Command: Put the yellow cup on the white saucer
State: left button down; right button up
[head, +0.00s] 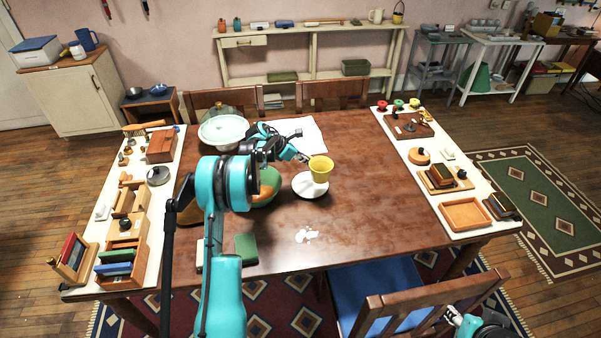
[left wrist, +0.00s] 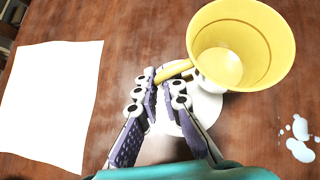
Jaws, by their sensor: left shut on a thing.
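The yellow cup (head: 321,170) is upright, and my left gripper (head: 303,158) is shut on its handle. In the left wrist view the cup (left wrist: 262,42) opens toward the camera, and the gripper's fingers (left wrist: 166,88) close on the handle from the left. The white saucer (head: 308,190) lies on the table below the cup, which covers part of its far right side. The saucer (left wrist: 207,106) is partly hidden by the cup and fingers in the left wrist view. The cup looks raised above the saucer. A part of my right arm shows at the bottom right; its jaws are unclear.
A white spill (head: 306,236) lies on the table (head: 370,220) in front of the saucer. A white sheet (head: 300,133) lies behind it. A green and orange bowl (head: 268,188) is close on the left, under my left arm. The table's right half is mostly clear.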

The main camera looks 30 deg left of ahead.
pick_arm(q)
jog(key=a+f, duration=0.1)
jog(key=w+a+f, duration=0.1)
jog(key=a, duration=0.1)
jog(key=w+a+f+b, duration=0.1)
jog(key=shift+a+f, duration=0.1)
jog(key=shift+a, duration=0.25)
notch_tip(320, 180, down, 4)
jog(key=shift+f+b, duration=0.1)
jog(key=shift+b, duration=0.95)
jog(key=shift+s+r, duration=0.1)
jog(key=shift+r, duration=0.1)
jog(key=shift+f, duration=0.15)
jog(key=c, duration=2)
grip_release()
jog(key=shift+f, duration=0.1)
jog(key=shift+c, duration=0.2)
jog(key=o, duration=0.4)
jog(key=shift+c, duration=0.2)
